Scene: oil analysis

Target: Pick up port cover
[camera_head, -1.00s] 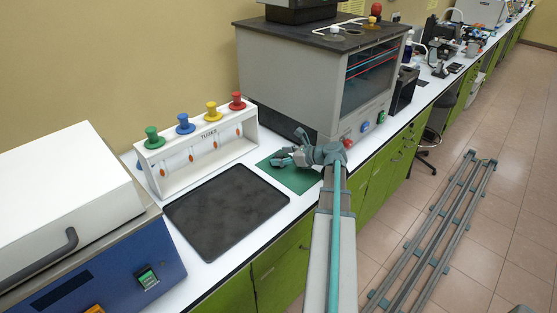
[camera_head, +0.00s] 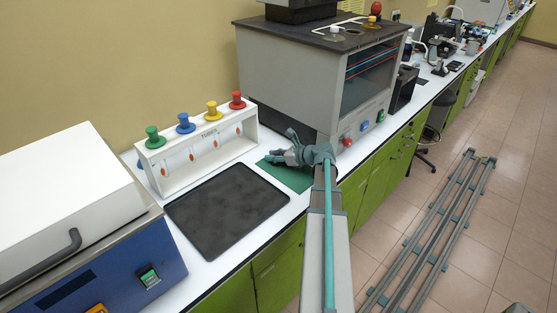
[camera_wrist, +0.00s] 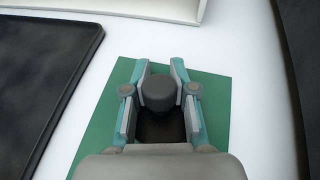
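The port cover (camera_wrist: 158,91) is a dark grey round knob on a wider dark base. In the wrist view it sits on the green mat (camera_wrist: 100,135). My gripper (camera_wrist: 160,75) reaches over the mat with one finger on each side of the cover. The fingers look open, with a narrow gap on each side of the knob; contact is not clear. In the head view my gripper (camera_head: 279,155) is low over the green mat (camera_head: 296,181), and I cannot make out the cover there.
A black tray (camera_head: 227,210) lies just left of the mat. Behind it stands a white tube rack (camera_head: 205,153) with coloured knobs. A large grey machine (camera_head: 290,85) stands right behind the mat. A blue and white device (camera_head: 120,260) is at the left.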

